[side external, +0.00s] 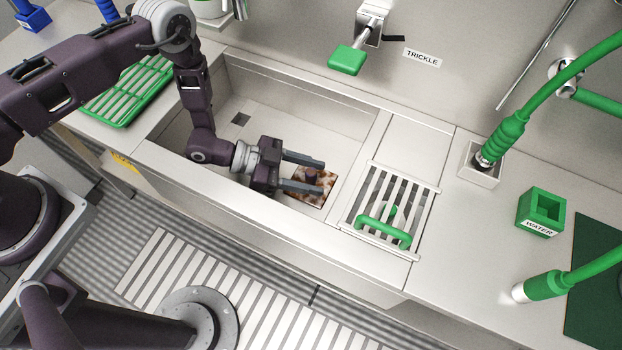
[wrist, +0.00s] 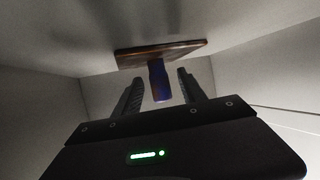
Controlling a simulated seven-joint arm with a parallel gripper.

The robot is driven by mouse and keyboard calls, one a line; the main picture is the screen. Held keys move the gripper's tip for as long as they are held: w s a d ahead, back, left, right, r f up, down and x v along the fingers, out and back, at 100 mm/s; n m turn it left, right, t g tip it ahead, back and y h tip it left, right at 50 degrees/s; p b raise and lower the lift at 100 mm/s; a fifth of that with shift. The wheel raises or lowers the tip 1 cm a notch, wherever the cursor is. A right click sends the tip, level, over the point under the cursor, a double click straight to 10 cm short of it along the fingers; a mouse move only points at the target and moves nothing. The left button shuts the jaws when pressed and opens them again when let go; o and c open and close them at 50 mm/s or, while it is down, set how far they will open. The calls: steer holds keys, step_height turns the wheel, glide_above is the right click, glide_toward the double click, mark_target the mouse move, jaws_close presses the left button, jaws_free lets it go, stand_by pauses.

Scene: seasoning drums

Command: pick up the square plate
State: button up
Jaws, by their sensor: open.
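The square plate (side external: 328,181) is rusty brown with pale patches and lies in the right end of the sink. A dark purple knob (side external: 311,174) stands on it. In the wrist view the plate (wrist: 165,52) shows edge-on, with the knob (wrist: 158,82) sticking out from its face. My gripper (side external: 322,177) is open, low in the sink, with its fingers pointing right over the plate. The knob appears between the two fingers in both views; I see no contact. In the wrist view my gripper (wrist: 161,78) has a finger on each side of the knob.
The sink's front wall (side external: 240,192) runs close beside my gripper. A slatted grate with a green handle (side external: 385,232) lies right of the sink. A green rack (side external: 128,92) lies left of it, and a green tap lever (side external: 347,60) is at the back.

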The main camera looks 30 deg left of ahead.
steer(key=x, duration=0.3)
steer(key=shift+r, duration=0.25)
jaws_close()
steer(key=shift+r, duration=0.1)
